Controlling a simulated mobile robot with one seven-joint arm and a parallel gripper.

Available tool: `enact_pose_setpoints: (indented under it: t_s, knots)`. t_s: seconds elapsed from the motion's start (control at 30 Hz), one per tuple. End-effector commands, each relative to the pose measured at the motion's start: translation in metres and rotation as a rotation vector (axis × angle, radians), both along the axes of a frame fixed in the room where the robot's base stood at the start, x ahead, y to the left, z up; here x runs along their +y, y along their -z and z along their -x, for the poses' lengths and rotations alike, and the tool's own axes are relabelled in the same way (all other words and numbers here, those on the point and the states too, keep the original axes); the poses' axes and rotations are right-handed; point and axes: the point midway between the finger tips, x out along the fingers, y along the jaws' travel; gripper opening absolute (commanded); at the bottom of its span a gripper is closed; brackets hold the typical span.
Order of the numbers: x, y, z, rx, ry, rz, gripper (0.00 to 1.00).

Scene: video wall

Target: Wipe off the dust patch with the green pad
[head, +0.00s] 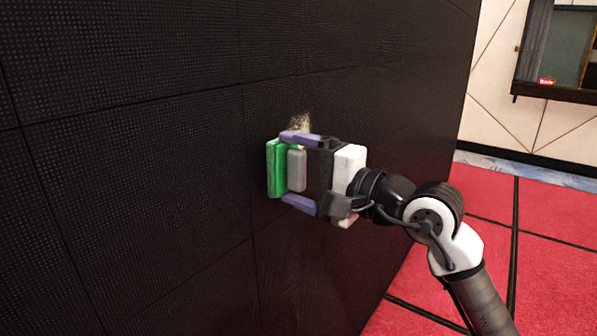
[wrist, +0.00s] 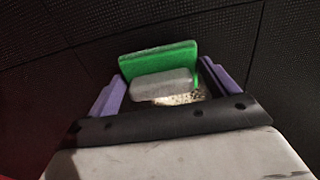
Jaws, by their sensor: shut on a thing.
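The green pad (head: 274,168) has a grey block-shaped grip (head: 297,170) on its back. My gripper (head: 291,170) is shut on this grip, with one purple finger above and one below it in the head view. The pad faces the black wall; I cannot tell whether it touches. The pale dust patch (head: 301,122) is on the wall, just above my upper finger, and its lower part is hidden by the gripper. In the wrist view the green pad (wrist: 158,62) stands beyond the grey grip (wrist: 160,85), and speckled dust (wrist: 180,98) shows just below the grip.
The black panelled video wall (head: 130,170) fills the left and middle, with thin seams between panels. Red floor tiles (head: 560,215) lie to the right. A pale wall with a dark-framed window (head: 560,50) is at the far right.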

Motion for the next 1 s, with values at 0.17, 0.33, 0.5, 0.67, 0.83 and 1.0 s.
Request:
enact_pose_setpoints:
  t_s: [0.17,0.33,0.5,0.67,0.83,1.0]
  knots:
    - [0.003,0.000,-0.002,0.000,-0.001,0.000,0.68]
    - [0.006,0.000,-0.004,0.000,-0.001,0.000,0.68]
    - [0.009,0.000,-0.006,0.001,-0.001,-0.001,0.68]
    - [0.011,0.000,-0.008,0.000,0.000,0.000,0.68]
    - [0.014,0.000,-0.010,-0.001,0.000,-0.001,0.68]
    - [0.010,0.001,-0.015,0.002,0.000,-0.001,0.68]
